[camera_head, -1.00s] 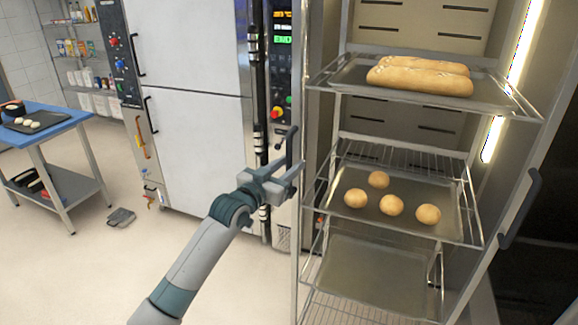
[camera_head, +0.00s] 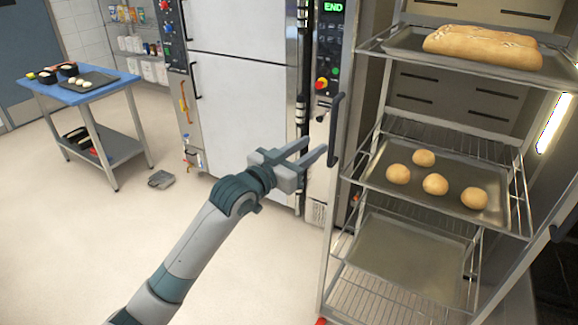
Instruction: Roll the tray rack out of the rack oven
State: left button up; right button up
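The tray rack (camera_head: 328,240) is a tall metal frame in front of the slotted inner wall of the lit rack oven (camera_head: 455,88). It holds a tray (camera_head: 400,42) of long loaves, a tray (camera_head: 460,203) of several round buns and a bare lower tray (camera_head: 410,253). My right gripper is not in view.
A blue-topped table (camera_head: 75,92) is at the far left. A small grey object (camera_head: 161,179) lies on the floor.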

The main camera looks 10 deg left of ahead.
pick_arm(q)
jog(key=b+v, duration=0.1)
jog(key=v, duration=0.6)
jog(key=shift+b, duration=0.3)
jog(key=shift+s+a, duration=0.1)
jog(key=shift+s, duration=0.05)
